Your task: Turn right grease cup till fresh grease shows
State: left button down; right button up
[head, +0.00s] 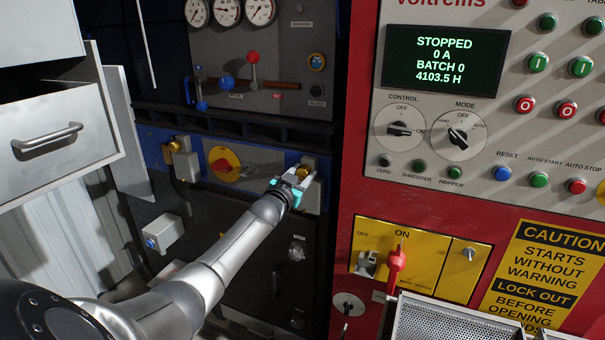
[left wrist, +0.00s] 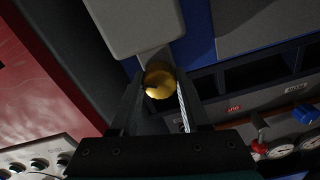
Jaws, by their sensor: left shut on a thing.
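The right grease cup (head: 305,171) is a small brass cup on a grey block at the right end of the blue strip on the dark machine. My left gripper (head: 298,179) reaches it from the front and is shut on it. In the left wrist view the round brass cup (left wrist: 160,83) sits between the two dark fingers. I cannot make out any grease around it. A second brass grease cup (head: 177,146) sits on a similar block to the left, with nothing touching it. My right gripper is not in view.
A yellow plate with a red rotary switch (head: 226,164) lies between the two cups. A red cabinet (head: 341,210) rises close to the right of my gripper. An open drawer (head: 48,145) juts out at left. Gauges (head: 228,11) and levers (head: 253,65) are above.

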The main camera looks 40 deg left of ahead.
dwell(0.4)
pick_arm(q)
jog(key=c, duration=0.7)
grip_release()
jog(key=shift+o, duration=0.2)
jog(key=shift+s+d, duration=0.2)
jog(key=shift+s, duration=0.25)
jog(key=p+v, duration=0.2)
jog(key=v, duration=1.2)
jog(key=shift+s, duration=0.2)
